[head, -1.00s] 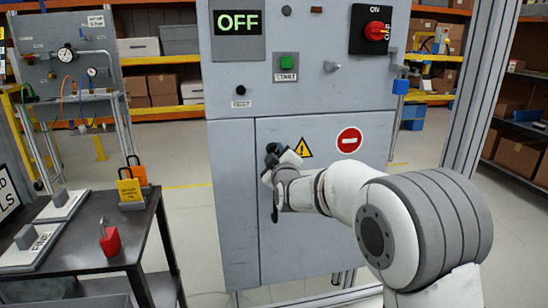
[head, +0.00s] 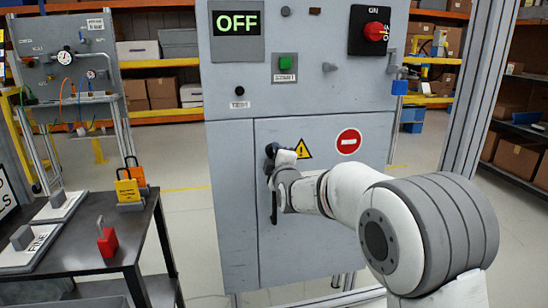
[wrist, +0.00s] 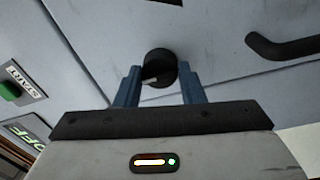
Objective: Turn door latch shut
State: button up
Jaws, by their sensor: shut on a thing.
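The door latch is a round black knob (head: 271,150) at the upper left of the grey cabinet door (head: 325,225). In the wrist view the latch (wrist: 160,66) has a pale mark on its face and stands between my two blue fingers. My gripper (wrist: 160,78) is shut on the latch. In the head view my gripper (head: 275,160) is at the door's left edge, and its own body partly hides the fingers and knob. The door lies flush with the cabinet front. A black door handle (wrist: 285,47) sits beside the latch, apart from my fingers.
A dark table (head: 95,245) at left carries a red padlock (head: 107,241) and orange and yellow padlocks.

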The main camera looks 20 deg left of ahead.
jog(key=shift+s+a, duration=0.1)
jog(key=shift+a, duration=0.05)
jog(key=o, duration=0.7)
jog(key=shift+o, duration=1.4)
jog(key=p+v, duration=0.1)
jog(key=v, duration=0.6)
jog(key=shift+s+d, duration=0.25)
jog(key=shift+s, duration=0.1)
